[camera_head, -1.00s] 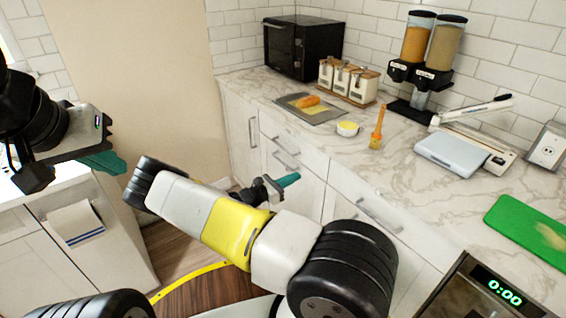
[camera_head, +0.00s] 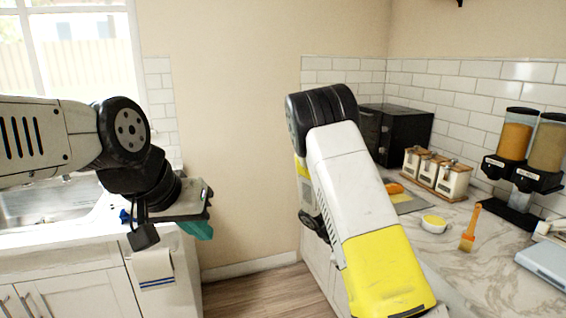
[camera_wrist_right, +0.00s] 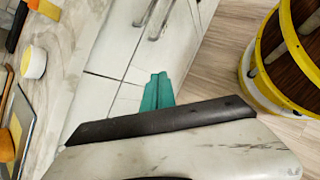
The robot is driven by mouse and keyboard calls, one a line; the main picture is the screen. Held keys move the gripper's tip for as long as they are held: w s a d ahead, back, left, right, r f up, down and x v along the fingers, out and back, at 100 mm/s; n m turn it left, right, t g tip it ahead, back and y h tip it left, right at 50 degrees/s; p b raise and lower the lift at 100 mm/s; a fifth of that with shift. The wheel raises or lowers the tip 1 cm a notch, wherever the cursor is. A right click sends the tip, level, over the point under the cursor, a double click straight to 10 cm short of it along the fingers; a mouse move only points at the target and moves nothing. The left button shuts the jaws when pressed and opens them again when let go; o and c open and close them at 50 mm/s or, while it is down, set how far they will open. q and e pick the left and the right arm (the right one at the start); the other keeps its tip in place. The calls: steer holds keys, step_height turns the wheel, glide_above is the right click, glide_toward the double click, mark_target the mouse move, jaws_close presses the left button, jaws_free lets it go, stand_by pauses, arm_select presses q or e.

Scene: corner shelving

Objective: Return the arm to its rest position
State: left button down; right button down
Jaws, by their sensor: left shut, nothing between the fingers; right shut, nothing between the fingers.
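My left gripper (camera_head: 198,229) shows at the left in the head view, with its teal fingers shut and empty. It hangs in front of the left counter, by a white towel with blue stripes. My right arm (camera_head: 358,190), white, yellow and black, rises at the centre right of the head view, partly in front of the right counter. Its fingers do not show clearly there. In the right wrist view my right gripper's teal fingers (camera_wrist_right: 157,92) are together and empty, with cabinet fronts and floor beyond them.
The right counter (camera_head: 487,237) holds a black oven (camera_head: 405,132), white canisters (camera_head: 436,174), a small bowl (camera_head: 434,223), an orange brush (camera_head: 470,230) and dispensers (camera_head: 530,160). A sink (camera_head: 45,203) is at the left. Wood floor (camera_head: 270,292) shows between the counters.

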steer(key=s+a+r+m+t+y, duration=0.2)
steer(key=s+r, duration=0.4)
steer(key=r, duration=0.3)
steer(key=s+a+r+m+t+y, duration=0.3)
steer(key=s+a+r+m+y, duration=0.1)
steer(key=r, duration=0.6)
steer(key=s+a+r+m+t+y, duration=0.3)
steer(key=s+a+r+y, duration=0.1)
steer(key=s+r, duration=0.4)
steer(key=shift+s+a+r+y, duration=0.2)
steer(key=shift+a+r+y, duration=0.1)
steer(key=shift+a+r, duration=0.45)
